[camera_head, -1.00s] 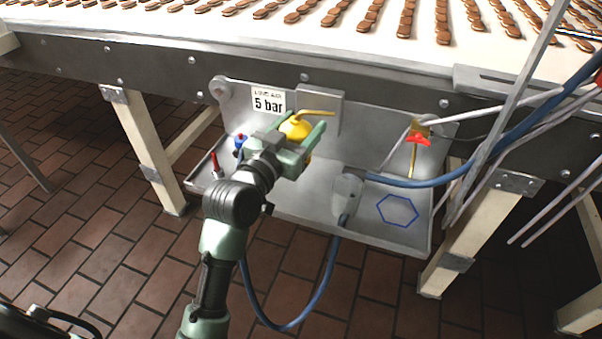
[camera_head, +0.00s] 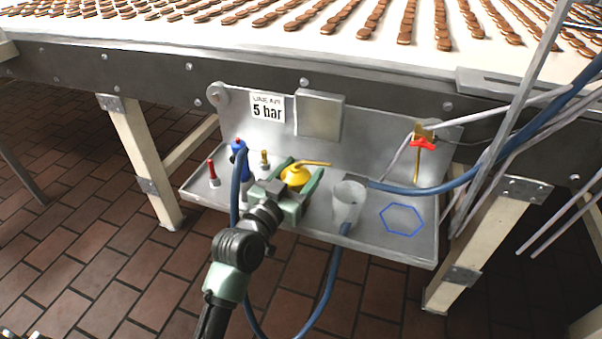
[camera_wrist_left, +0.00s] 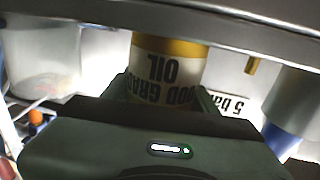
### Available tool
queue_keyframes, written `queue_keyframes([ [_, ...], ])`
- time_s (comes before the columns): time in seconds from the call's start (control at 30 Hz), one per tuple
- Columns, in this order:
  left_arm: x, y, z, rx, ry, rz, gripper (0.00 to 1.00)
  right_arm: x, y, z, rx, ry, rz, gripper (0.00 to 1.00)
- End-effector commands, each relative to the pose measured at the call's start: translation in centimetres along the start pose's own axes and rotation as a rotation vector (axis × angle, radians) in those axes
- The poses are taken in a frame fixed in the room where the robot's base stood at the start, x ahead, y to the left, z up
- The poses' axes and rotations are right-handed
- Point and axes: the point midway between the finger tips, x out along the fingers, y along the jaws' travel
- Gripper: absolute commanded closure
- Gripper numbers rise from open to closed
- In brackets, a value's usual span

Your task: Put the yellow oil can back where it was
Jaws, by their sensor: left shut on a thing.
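The yellow oil can (camera_head: 295,175) has a thin spout pointing right. It is in my left gripper (camera_head: 300,190), whose green fingers close around its body, over the shelf tray (camera_head: 365,242). The left wrist view shows the can upside down in the picture, with a white label (camera_wrist_left: 165,72) reading "FOOD GRADE OIL", between the fingers. The gripper hides the can's base, so I cannot tell whether it touches the tray. A blue hexagon outline (camera_head: 402,219) lies empty on the tray's right part. My right gripper is not in view.
A clear cup (camera_head: 348,203) stands right of the can. A blue bottle (camera_head: 239,150), a red-tipped tool (camera_head: 212,173) and a small brass-coloured piece (camera_head: 264,158) stand to its left. A blue hose (camera_head: 330,275) hangs near my arm. A red-handled valve (camera_head: 423,143) is on the right.

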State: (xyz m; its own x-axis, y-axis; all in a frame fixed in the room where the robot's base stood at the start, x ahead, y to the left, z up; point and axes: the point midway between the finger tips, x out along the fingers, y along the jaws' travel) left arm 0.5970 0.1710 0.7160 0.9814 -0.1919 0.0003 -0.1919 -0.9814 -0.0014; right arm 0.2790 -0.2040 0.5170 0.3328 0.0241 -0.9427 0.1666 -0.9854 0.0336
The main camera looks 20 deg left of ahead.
Motion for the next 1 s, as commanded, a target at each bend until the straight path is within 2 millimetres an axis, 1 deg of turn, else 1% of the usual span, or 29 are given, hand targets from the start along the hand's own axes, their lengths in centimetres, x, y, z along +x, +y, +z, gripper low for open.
queue_keyframes([
  [0.2, 0.0, 0.0, 0.1, 0.0, 0.002, 0.0, 0.98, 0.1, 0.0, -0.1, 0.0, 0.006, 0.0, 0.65],
  [0.23, 0.0, 0.0, 0.2, 0.0, -0.001, 0.0, 0.39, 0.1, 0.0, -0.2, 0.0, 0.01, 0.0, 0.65],
  [0.27, 0.0, 0.0, 0.2, 0.0, 0.0, 0.0, 0.31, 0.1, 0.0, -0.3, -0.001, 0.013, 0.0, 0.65],
  [0.3, 0.0, 0.0, 0.2, 0.0, -0.001, 0.0, 0.2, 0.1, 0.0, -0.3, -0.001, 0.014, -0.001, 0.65],
  [0.7, -0.1, 0.0, -0.1, -0.001, -0.001, -0.001, 0.2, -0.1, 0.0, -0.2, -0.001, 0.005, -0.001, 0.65],
  [0.77, -0.9, 0.0, 0.0, 0.001, -0.003, -0.001, 0.2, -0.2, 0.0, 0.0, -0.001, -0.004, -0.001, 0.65],
  [0.87, -2.6, 0.0, 0.0, 0.0, -0.004, 0.0, 0.2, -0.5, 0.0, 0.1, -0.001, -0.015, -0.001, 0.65],
  [1.0, -5.8, 0.0, 0.0, 0.002, -0.006, 0.001, 0.2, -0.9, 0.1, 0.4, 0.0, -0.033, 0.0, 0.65],
])
